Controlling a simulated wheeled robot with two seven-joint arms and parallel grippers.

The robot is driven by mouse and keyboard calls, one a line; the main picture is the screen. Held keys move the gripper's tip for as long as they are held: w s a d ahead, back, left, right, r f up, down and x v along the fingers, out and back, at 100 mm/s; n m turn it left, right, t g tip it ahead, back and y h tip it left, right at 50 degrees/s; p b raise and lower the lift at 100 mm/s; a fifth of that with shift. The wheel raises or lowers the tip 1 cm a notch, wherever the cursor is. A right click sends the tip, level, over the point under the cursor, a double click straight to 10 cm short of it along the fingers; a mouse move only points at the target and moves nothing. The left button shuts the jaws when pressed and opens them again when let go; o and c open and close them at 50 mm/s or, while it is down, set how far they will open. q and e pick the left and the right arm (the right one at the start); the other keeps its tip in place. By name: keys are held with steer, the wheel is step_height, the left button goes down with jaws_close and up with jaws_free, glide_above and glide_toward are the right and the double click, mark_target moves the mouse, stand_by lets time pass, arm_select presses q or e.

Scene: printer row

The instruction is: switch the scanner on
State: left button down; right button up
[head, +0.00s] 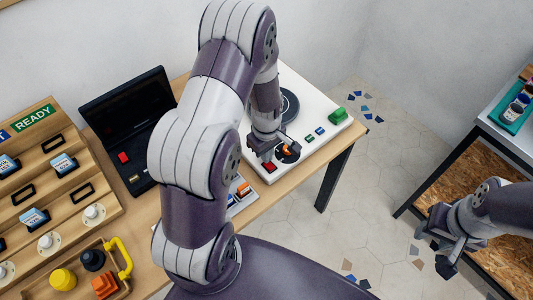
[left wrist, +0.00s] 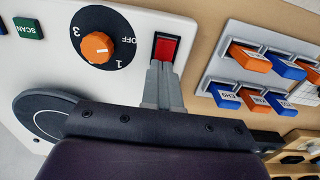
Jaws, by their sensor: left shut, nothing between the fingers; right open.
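The scanner panel (head: 316,112) is a white slab on the wooden table, with a dark round disc (head: 288,105). Its red rocker switch (left wrist: 165,47) sits in a black frame near the panel edge; it also shows in the head view (head: 270,167). Beside it is an orange knob (left wrist: 97,47) on a black dial marked OFF, 1 and 3. A green SCAN button (left wrist: 28,28) is further left. My left gripper (left wrist: 161,68) is shut and empty, its tips at the switch's lower end and partly covering it; I cannot tell whether they touch. My right gripper (head: 446,250) is open, away from the table.
Orange and blue labelled blocks (left wrist: 251,58) lie in holders close to the panel. A black open case (head: 128,110), a wooden rack (head: 60,170) and a tray with a yellow handle (head: 121,258) are on the left. Another table (head: 480,118) stands at right; floor between is clear.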

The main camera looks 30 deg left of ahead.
arm_select(q)
steer(key=shift+f, duration=0.2)
steer(key=shift+f, duration=0.2)
steer(key=shift+s, duration=0.1)
steer(key=shift+s+d+r+p, duration=0.15)
steer(key=shift+d+r+p, duration=0.1)
steer(key=shift+d+p, duration=0.2)
steer(key=shift+d, duration=0.25)
steer(key=shift+r, duration=0.15)
